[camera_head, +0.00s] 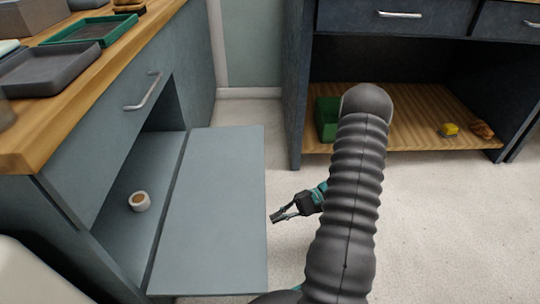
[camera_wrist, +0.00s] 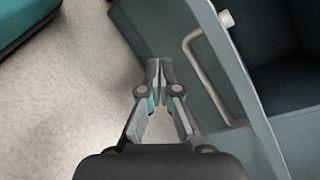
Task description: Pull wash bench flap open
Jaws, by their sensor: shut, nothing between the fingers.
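The wash bench flap (camera_head: 210,215) is a grey-blue panel at the left in the head view. It is folded down and out from the bench, lying about flat, with the compartment behind it open. In the wrist view a pale bar handle (camera_wrist: 211,82) sits on the panel's outer face (camera_wrist: 190,20); this handle is hidden in the head view. My gripper (camera_head: 277,217) is just off the flap's right-hand edge. In the wrist view my gripper (camera_wrist: 159,68) is shut and empty, left of the handle and apart from it.
A small white cup-like item (camera_head: 139,201) with a brown top stands in the open compartment. A drawer handle (camera_head: 143,92) is above. Trays (camera_head: 52,75) lie on the wooden top. A dark cabinet (camera_head: 296,110) holds a green bin (camera_head: 326,118). Pale floor (camera_head: 420,230) is clear at right.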

